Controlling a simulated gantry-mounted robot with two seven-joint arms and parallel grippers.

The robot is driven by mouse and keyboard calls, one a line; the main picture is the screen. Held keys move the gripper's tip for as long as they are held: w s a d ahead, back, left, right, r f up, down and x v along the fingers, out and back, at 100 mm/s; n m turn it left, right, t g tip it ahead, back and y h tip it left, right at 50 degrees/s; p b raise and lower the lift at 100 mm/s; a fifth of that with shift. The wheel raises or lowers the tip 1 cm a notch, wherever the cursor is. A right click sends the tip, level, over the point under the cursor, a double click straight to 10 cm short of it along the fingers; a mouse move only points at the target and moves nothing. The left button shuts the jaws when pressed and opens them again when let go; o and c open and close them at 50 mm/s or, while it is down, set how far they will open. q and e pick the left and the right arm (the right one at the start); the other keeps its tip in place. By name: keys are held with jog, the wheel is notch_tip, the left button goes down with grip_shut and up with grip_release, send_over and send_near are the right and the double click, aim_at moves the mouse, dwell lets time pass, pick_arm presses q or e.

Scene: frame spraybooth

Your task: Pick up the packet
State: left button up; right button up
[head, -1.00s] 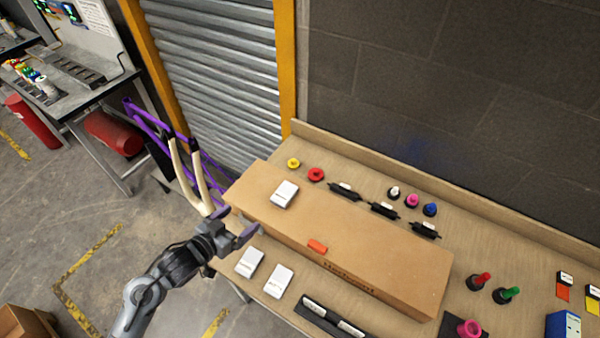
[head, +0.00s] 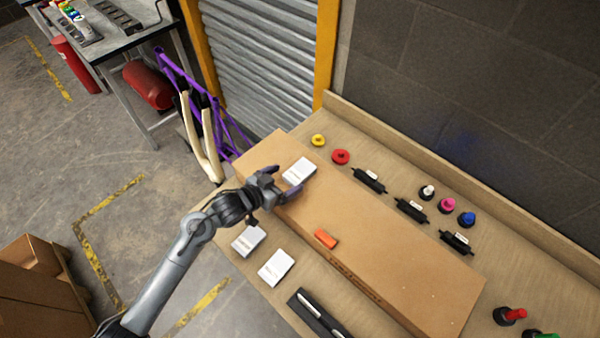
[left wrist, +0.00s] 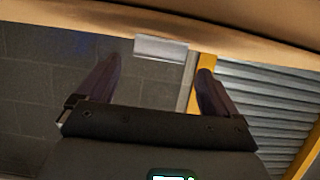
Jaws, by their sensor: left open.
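A white packet (head: 299,171) lies flat on the long cardboard box (head: 400,270), near its far left end. Two more white packets, one (head: 249,240) and another (head: 276,267), lie on the wooden bench in front of the box. My left gripper (head: 283,182) is open and empty at the near side of the packet on the box, with its fingers pointing towards it. In the left wrist view, a pale packet (left wrist: 160,47) shows ahead, between my two dark, spread fingers (left wrist: 153,85). Whether they touch it cannot be told. My right gripper is out of view.
A black tray (head: 318,315) sits at the bench's front. Black parts and coloured pieces (head: 447,205) stand behind the box. A purple frame (head: 190,80) stands left of the bench.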

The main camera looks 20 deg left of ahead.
aim_at(298, 172)
pick_arm(q)
jog(key=shift+x, duration=2.75)
jog(key=shift+d+r, duration=0.15)
jog(key=shift+c, duration=0.2)
jog(key=c, duration=1)
jog(key=shift+r, duration=0.1)
